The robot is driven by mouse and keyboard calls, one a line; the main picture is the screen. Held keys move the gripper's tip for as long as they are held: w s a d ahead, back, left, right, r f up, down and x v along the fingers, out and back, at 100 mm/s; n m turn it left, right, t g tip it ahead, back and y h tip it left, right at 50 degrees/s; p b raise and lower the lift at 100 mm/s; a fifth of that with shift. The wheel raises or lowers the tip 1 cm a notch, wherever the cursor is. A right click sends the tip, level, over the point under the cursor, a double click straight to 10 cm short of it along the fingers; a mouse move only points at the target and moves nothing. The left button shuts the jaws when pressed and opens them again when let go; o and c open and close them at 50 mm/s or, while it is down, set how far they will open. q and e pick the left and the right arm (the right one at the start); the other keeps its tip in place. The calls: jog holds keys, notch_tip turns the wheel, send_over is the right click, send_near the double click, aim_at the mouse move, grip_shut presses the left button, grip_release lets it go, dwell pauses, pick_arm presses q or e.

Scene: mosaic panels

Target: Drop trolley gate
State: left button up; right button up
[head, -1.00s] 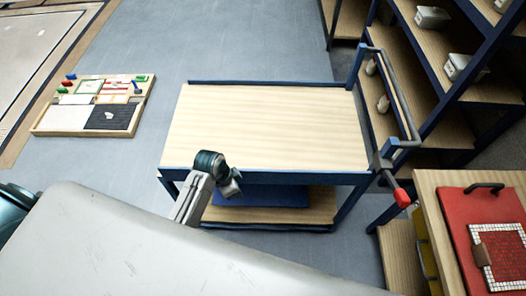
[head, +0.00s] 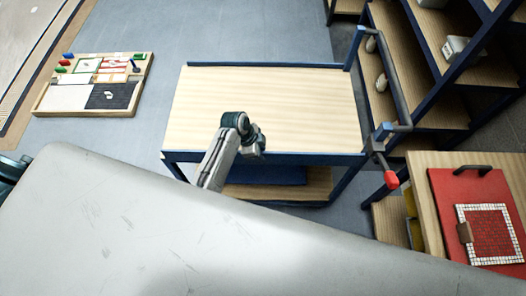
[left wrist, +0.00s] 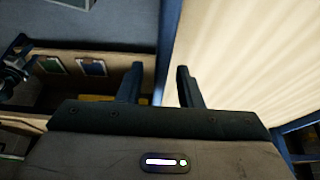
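The trolley has a pale wooden top (head: 270,105) and a blue frame. A low blue edge (head: 290,159) runs along its near side; I cannot tell which part is the gate. A red-tipped lever (head: 391,180) sits at the near right corner, below the end rail (head: 388,90). My left gripper (left wrist: 158,85) is open and empty in the left wrist view, with the trolley's wooden top showing to its right. In the head view my left arm's end is over the trolley's near edge, left of and apart from the lever.
A blue shelf rack (head: 445,60) stands close at the right. A bench with a red panel (head: 470,185) is at the near right. A wooden mosaic tray (head: 60,97) lies on the left. The grey floor (head: 150,150) left of the trolley is clear.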

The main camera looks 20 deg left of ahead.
pick_arm(q)
jog(key=shift+x, duration=1.1)
grip_shut()
